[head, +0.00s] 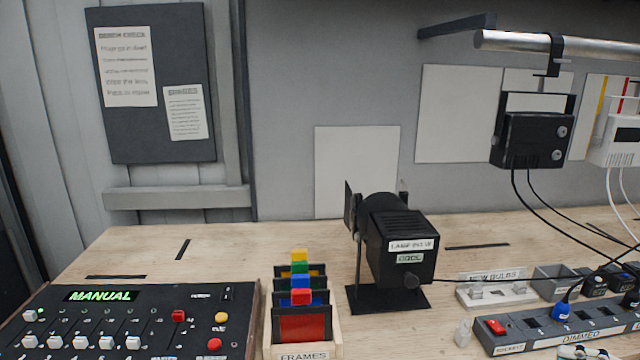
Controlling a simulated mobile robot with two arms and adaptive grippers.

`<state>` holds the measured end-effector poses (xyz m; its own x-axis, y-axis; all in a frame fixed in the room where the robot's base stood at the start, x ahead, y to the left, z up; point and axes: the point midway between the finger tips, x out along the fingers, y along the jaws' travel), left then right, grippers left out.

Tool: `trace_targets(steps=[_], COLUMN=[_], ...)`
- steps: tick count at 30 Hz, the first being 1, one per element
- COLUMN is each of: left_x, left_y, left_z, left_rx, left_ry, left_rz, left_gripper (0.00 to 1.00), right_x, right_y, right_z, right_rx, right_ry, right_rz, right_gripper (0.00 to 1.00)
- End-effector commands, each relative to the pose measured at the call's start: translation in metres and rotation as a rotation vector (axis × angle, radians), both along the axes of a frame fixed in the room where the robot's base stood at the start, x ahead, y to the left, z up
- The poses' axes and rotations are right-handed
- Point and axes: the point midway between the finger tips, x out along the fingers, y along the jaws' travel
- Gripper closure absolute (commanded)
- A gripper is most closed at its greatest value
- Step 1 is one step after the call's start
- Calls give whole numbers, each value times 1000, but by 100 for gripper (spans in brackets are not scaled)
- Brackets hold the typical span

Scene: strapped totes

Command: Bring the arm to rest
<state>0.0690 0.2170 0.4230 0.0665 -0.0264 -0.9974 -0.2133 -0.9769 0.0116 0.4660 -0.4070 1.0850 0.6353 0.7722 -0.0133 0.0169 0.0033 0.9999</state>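A control desk (130,325) with a green "MANUAL" display fills the front left. A wooden box labelled "FRAMES" (303,355) holds several upright frames with coloured tabs.
A "NEW BULBS" holder (490,290), a grey bin (555,283) and a "DIMMED" socket strip (570,328) with a blue plug crowd the right. A black unit (535,138) hangs from a rail (600,48), trailing cables.

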Motion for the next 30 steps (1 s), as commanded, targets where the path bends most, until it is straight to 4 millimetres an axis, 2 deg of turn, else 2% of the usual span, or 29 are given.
trace_targets(steps=[6, 11, 17, 20, 23, 27, 29, 30], left_x=[13, 25, 29, 24, 17, 13, 13, 13], left_y=[18, 24, 26, 24, 19, 14, 13, 13], left_z=[0, 1, 1, 1, 1, 0, 0, 0], left_rx=[21, 27, 30, 28, 22, 16, 16, 16], left_ry=[-16, -35, -40, -34, -24, -17, -18, -18], left_rz=[-1, 4, 3, 3, 1, -2, -1, -2], left_gripper=[48, 48, 48, 48, 48, 48, 48, 48], right_x=[8, 12, 12, 6, -7, -42, -61, -75], right_y=[-25, -47, -82, -100, -116, -125, -121, -116], right_z=[-27, -56, -114, -156, -213, -314, -356, -383], right_rx=[67, 130, 231, 292, 366, 470, 508, 529], right_ry=[48, 98, 195, 265, 363, 546, 628, 684], right_rz=[-120, -235, -424, -539, -681, -905, -991, -1045], right_gripper=[100, 100, 100, 100, 100, 100, 100, 100])
